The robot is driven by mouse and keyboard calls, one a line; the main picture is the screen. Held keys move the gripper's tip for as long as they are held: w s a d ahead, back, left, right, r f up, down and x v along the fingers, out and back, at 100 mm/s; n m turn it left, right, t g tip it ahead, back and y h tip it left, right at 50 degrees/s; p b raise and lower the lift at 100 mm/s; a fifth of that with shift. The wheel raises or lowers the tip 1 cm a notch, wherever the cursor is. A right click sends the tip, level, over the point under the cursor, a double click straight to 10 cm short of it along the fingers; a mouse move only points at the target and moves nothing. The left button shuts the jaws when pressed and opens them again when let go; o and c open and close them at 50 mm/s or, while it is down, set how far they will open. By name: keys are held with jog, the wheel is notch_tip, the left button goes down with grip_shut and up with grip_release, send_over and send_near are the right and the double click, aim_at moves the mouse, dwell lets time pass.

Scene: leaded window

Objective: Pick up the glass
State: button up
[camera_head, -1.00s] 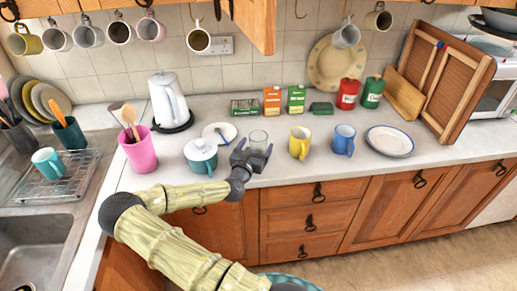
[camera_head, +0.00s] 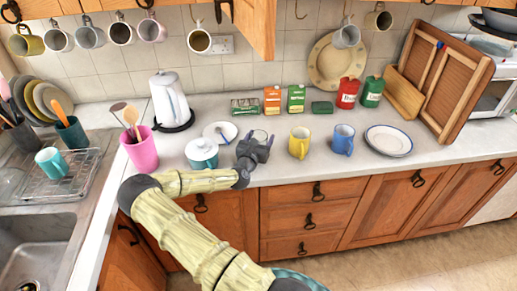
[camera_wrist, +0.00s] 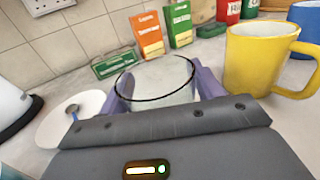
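The glass (camera_head: 259,135) is a clear, upright tumbler on the white worktop, partly hidden behind my gripper (camera_head: 256,143) in the head view. In the wrist view the glass (camera_wrist: 158,82) stands between the two purple fingers of my gripper (camera_wrist: 161,90), one on each side. The fingers are spread apart, and I see no clear sign that they press on it. The lower part of the glass is hidden by the gripper body.
A yellow mug (camera_head: 299,143) stands close on the right, with a blue mug (camera_head: 343,139) beyond it. Green and orange boxes (camera_head: 272,100) stand behind.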

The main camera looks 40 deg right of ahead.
jog(key=c, duration=0.8)
jog(key=shift+o, duration=0.2)
notch_tip(320, 180, up, 10)
jog(key=b, duration=0.1)
